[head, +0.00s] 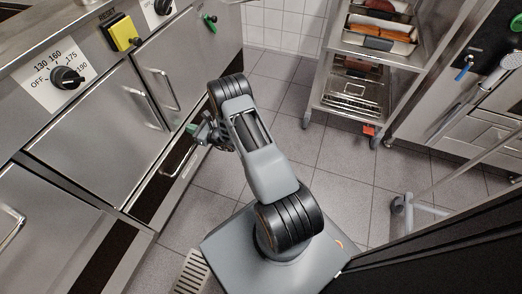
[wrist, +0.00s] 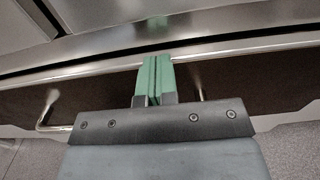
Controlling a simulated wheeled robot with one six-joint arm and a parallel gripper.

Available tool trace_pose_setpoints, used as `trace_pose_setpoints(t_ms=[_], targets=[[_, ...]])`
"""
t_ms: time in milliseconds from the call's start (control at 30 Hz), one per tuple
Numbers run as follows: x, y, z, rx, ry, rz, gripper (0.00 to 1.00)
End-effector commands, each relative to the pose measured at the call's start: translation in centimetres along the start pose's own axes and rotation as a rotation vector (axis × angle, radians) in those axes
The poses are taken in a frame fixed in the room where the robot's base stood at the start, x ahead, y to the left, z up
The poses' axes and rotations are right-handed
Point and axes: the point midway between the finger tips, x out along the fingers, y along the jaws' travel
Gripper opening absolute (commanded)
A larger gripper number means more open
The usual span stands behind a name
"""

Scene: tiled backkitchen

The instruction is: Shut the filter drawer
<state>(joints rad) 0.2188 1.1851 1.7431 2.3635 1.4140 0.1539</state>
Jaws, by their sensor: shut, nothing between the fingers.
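The filter drawer (head: 157,190) is low in the steel cabinet row on the left in the head view, below the cabinet doors. In the wrist view its dark front (wrist: 258,80) has a bright steel top edge, and a chrome bar handle (wrist: 44,122) passes behind my gripper. A dark gap runs above that edge; how far out the drawer stands is hard to tell. My gripper (head: 193,128) is shut and empty. Its green fingers (wrist: 155,62) overlap the drawer's top edge in the wrist view; I cannot tell whether they touch it. My gripper hides part of the handle.
Steel cabinet doors (head: 95,133) with handles rise above the drawer. A wheeled steel rack (head: 350,88) with food trays stands at the back right. A floor grate (head: 190,274) lies near my base. The tiled floor (head: 325,165) between cabinets and rack is clear.

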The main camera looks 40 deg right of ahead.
Motion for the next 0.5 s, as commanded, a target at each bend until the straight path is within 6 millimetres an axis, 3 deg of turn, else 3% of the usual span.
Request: trace_pose_setpoints(t_ms=[500], targets=[[0.60, -0.10, 0.40, -0.008, -0.004, -0.002, 0.00]])
